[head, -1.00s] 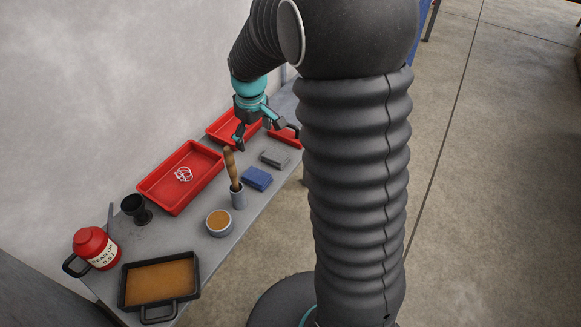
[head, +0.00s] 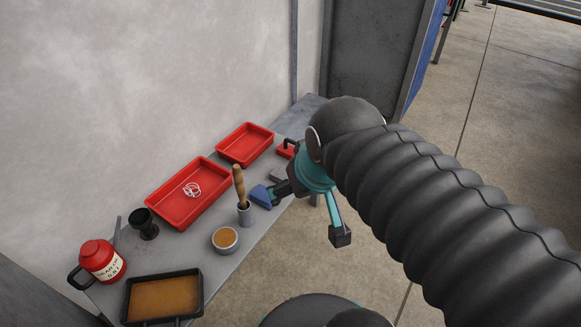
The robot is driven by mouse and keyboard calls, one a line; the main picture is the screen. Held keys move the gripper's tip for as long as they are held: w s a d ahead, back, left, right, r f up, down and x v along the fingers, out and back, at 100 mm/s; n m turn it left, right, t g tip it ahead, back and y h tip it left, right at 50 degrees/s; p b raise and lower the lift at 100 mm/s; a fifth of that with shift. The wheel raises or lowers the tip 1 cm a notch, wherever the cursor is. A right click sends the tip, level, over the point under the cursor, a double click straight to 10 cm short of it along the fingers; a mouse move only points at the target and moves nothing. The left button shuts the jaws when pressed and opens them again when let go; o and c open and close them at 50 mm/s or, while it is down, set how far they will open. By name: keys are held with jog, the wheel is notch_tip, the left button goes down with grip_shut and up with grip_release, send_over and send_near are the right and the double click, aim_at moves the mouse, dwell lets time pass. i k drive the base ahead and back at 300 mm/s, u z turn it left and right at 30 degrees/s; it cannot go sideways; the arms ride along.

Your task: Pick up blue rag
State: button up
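The blue rag (head: 260,195) lies on the grey table near its front edge, just right of a grey cup with a wooden-handled tool. Its right part is hidden behind a finger of my gripper. My gripper (head: 309,214) is open, its fingers spread wide. One finger overlaps the rag in the picture; I cannot tell whether it touches. The other finger hangs out past the table's front edge, over the floor. Nothing shows between the fingers.
Left of the rag stand the cup with the tool (head: 244,213) and a bowl of brown stuff (head: 225,240). Red trays (head: 165,215) line the wall side. A grey block (head: 276,177) lies behind the rag. A red oil can (head: 98,262) and brown-filled pan (head: 163,323) are at the near end.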

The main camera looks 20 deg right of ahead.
aim_at(259, 195)
jog(key=u, duration=0.05)
jog(key=k, duration=0.5)
jog(key=z, duration=1.55)
jog(key=i, duration=0.85)
jog(key=u, duration=2.1)
